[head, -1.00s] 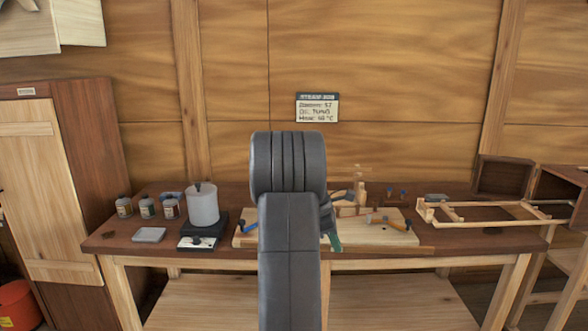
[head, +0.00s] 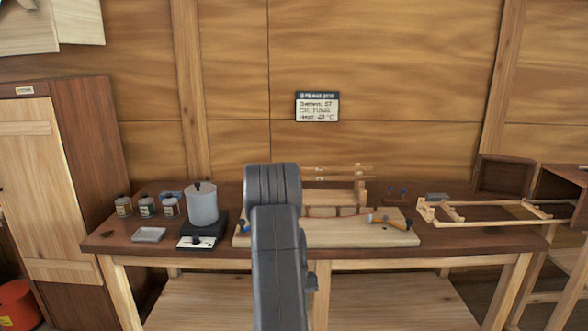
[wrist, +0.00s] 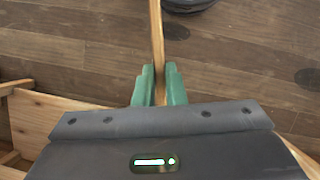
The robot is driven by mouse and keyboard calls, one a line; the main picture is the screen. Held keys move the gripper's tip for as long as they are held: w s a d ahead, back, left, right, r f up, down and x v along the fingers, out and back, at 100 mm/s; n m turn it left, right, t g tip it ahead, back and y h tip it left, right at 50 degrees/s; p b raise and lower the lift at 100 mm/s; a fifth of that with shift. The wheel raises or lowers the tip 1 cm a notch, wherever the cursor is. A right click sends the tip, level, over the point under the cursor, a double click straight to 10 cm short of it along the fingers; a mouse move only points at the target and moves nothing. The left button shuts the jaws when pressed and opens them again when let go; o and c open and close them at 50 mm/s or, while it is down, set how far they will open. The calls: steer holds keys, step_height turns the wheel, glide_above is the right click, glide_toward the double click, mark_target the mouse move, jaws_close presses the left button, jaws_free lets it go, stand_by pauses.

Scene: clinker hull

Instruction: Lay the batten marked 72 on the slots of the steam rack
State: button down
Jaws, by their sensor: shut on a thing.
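My gripper (wrist: 158,88) shows in the wrist view with its green fingers shut on a thin wooden batten (wrist: 157,35). The batten stretches away from the fingers over the plank floor. No number can be read on it. In the head view my own arm hides the gripper and the batten. A light wooden frame with crossbars (head: 492,226), which looks like the steam rack, lies at the right end of the bench. Its slots are too small to make out. The gripper is apart from it.
The bench (head: 130,243) holds bottles (head: 146,206), a white pot (head: 202,204) on a dark heater, a grey tray (head: 149,234) and a pale board (head: 345,236) with a wooden jig (head: 333,198). An open wooden box (head: 503,176) stands at the back right. A wall card (head: 317,107) hangs above.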

steer(key=shift+s+a+f+m+y, duration=0.2)
steer(key=shift+s+a+f+m, duration=0.15)
steer(key=shift+f+m, duration=0.2)
steer(key=shift+s+a+f+m+y, duration=0.2)
steer(key=shift+s+a+f+m, duration=0.1)
steer(key=shift+s+f+m, duration=0.2)
steer(key=shift+s+a+f+m+y, duration=0.2)
steer(key=shift+s+a+f+m, duration=0.1)
steer(key=shift+f+m, duration=0.25)
steer(key=shift+f, duration=0.1)
